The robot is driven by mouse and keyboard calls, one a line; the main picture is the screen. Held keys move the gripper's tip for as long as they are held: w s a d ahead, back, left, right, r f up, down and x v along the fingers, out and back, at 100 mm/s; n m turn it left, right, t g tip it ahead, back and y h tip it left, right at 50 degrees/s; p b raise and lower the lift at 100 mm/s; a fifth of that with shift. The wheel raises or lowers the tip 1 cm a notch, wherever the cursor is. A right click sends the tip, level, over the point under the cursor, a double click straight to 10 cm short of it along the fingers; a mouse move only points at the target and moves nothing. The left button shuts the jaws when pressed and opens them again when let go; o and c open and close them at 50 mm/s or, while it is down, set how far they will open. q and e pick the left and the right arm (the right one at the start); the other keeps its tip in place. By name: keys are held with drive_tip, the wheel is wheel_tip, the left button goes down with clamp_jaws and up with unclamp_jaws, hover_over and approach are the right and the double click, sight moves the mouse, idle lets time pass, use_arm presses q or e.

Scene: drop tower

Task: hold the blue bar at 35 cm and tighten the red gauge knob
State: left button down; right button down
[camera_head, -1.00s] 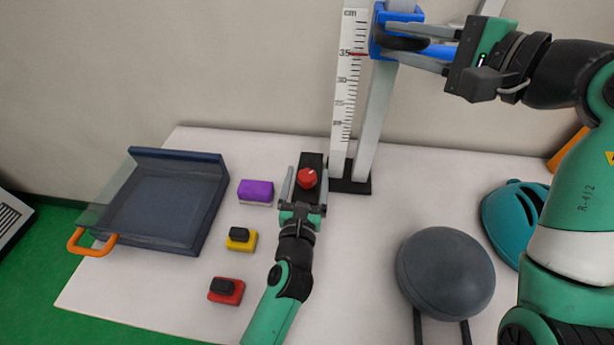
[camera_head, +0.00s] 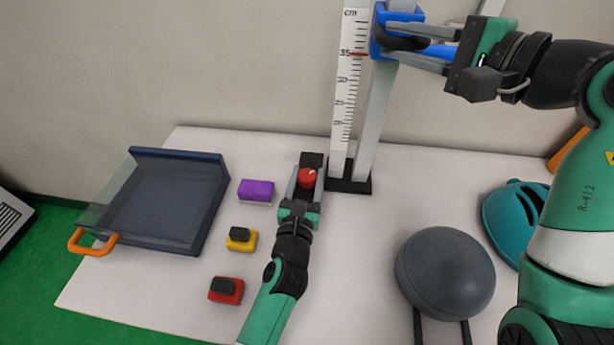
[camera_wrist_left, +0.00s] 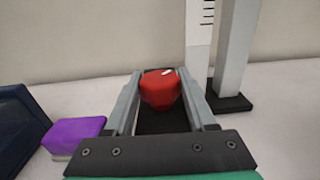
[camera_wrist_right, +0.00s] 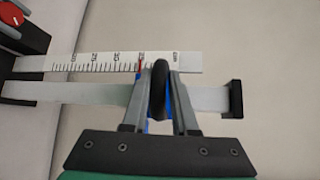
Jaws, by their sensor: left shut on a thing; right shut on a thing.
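The red gauge knob (camera_head: 307,178), with a white mark on top, sits on a black block at the tower's foot. My left gripper (camera_head: 308,169) is shut on it, one finger on each side, as the left wrist view shows the knob (camera_wrist_left: 160,92). The blue bar (camera_head: 377,38) is high on the grey upright. My right gripper (camera_head: 390,40) is shut on its black rounded part (camera_wrist_right: 160,88); blue shows beside the fingers. A red pointer (camera_head: 358,54) lies at the 35 mark of the white scale (camera_head: 343,110).
Purple (camera_head: 256,190), yellow (camera_head: 241,240) and red (camera_head: 226,291) blocks lie left of my left arm. A dark tray (camera_head: 165,205) with an orange handle is further left. A grey dome (camera_head: 445,272) and a teal helmet (camera_head: 510,215) stand at the right.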

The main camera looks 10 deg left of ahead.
use_arm(q)
drive_tip(key=c, duration=1.6)
unclamp_jaws()
drive_tip(key=shift+f+m+h, duration=0.15)
drive_tip(key=shift+m+h, duration=0.35)
drive_tip(key=shift+h, duration=0.3)
drive_tip(key=c, duration=1.6)
unclamp_jaws()
drive_tip(key=c, duration=1.6)
unclamp_jaws()
drive_tip(key=shift+c, duration=1.1)
unclamp_jaws()
drive_tip(key=shift+s, duration=0.1)
drive_tip(key=s, duration=0.4)
drive_tip(key=s+a, duration=0.1)
drive_tip(key=s, duration=0.6)
drive_tip(key=shift+s+a, duration=0.2)
drive_tip(key=shift+s, duration=0.15)
drive_tip(key=shift+c, duration=0.2)
